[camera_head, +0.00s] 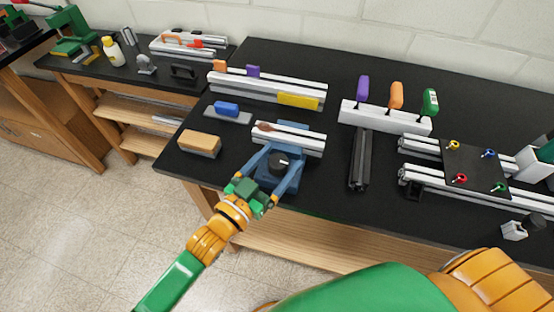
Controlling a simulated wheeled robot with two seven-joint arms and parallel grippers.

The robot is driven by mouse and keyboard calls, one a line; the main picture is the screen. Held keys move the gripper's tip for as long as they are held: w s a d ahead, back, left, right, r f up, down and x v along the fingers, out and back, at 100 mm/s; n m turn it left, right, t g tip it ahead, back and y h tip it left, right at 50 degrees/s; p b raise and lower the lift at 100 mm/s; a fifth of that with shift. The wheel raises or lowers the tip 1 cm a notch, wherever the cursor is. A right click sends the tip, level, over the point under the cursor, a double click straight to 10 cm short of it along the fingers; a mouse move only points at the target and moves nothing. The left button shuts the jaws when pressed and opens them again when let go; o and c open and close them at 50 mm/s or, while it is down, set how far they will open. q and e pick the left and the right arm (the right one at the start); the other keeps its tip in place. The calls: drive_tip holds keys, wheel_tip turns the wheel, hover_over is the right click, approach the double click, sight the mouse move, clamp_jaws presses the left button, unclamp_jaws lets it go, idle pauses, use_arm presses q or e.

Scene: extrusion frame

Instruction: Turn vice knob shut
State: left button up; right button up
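The blue vice (268,176) stands at the front edge of the black table, with a silver aluminium profile (300,139) along its top. Its round black knob (280,162), with a small white mark, faces me. My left gripper (285,157) reaches up from the lower left. Its two blue-grey fingers are spread wide, one on each side of the knob. I cannot tell whether either finger touches the knob. My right gripper is out of view.
A tan block (200,144) and a blue-handled tool (227,108) lie left of the vice. Dark bars (359,160) lie to its right. Behind stands a rack (385,117) with purple, orange and green handles. A black plate (475,168) with coloured knobs sits farther right.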

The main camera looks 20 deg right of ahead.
sight(271, 169)
use_arm(q)
drive_tip(key=shift+d, duration=0.1)
drive_tip(key=c, duration=0.7)
clamp_jaws()
drive_tip(key=shift+m+g+h+b, duration=0.75)
drive_tip(key=shift+m+g, duration=0.25)
drive_tip(key=shift+g, duration=0.3)
drive_tip(key=o, duration=0.8)
unclamp_jaws()
drive_tip(key=b+v, duration=0.1)
drive_tip(key=v, duration=0.6)
drive_tip(key=shift+s, duration=0.1)
